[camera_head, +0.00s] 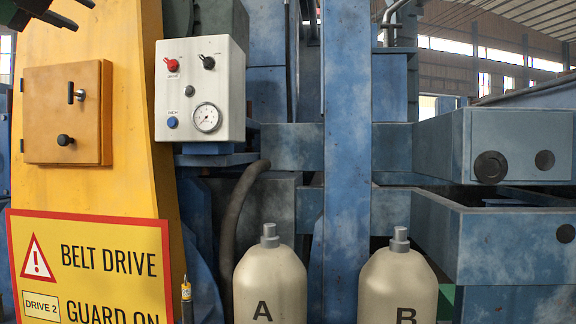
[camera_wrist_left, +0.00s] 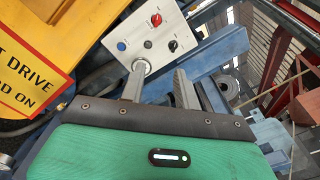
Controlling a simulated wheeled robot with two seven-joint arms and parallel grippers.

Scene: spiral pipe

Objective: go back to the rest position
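My left gripper (camera_head: 76,14) shows at the top left corner of the head view, raised in front of the yellow housing (camera_head: 120,180). In the left wrist view its two grey fingers (camera_wrist_left: 160,82) stand apart with nothing between them. A white control box (camera_head: 200,90) with a red knob, a black knob, a blue button and a round gauge is to the right of the gripper, which does not touch it. The box also shows beyond the fingers in the left wrist view (camera_wrist_left: 158,38). My right gripper is in neither view.
An orange panel (camera_head: 62,112) with a handle and knob is on the yellow housing, above a warning sign (camera_head: 90,265). Bottles A (camera_head: 268,285) and B (camera_head: 396,290) stand in front of blue steelwork. Blue drawers (camera_head: 515,235) are at the right, the lower one pulled out.

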